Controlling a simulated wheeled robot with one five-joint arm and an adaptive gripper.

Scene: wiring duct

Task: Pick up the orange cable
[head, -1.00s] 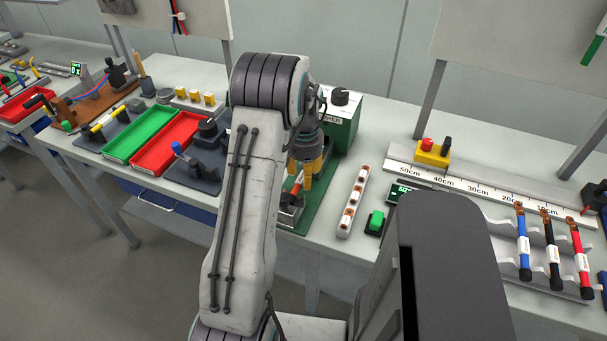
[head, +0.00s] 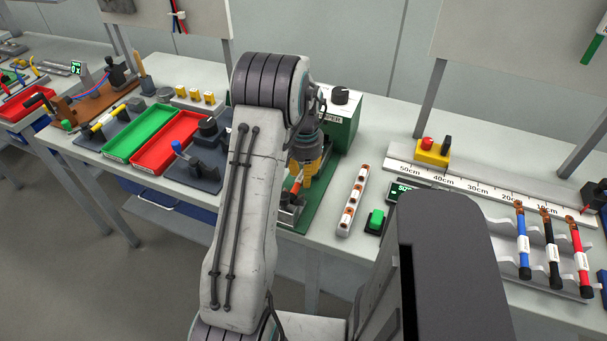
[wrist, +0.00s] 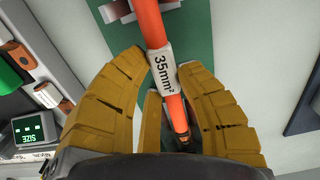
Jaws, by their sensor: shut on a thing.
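The orange cable (wrist: 151,27) runs between my yellow gripper fingers (wrist: 172,110) in the wrist view. It carries a white label reading 35mm² (wrist: 164,70). The fingers are closed in around the cable at and below the label. In the head view my gripper (head: 307,172) is above the green base plate (head: 321,193), and a short orange-red part of the cable (head: 295,187) shows beside it. Much of the cable is hidden by my arm and fingers in the head view.
A green box with a black knob (head: 341,120) stands just behind my gripper. A white strip with copper-coloured pieces (head: 353,202) and a green-buttoned block (head: 375,219) lie to the right. Red (head: 153,160) and green trays (head: 126,150) lie to the left.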

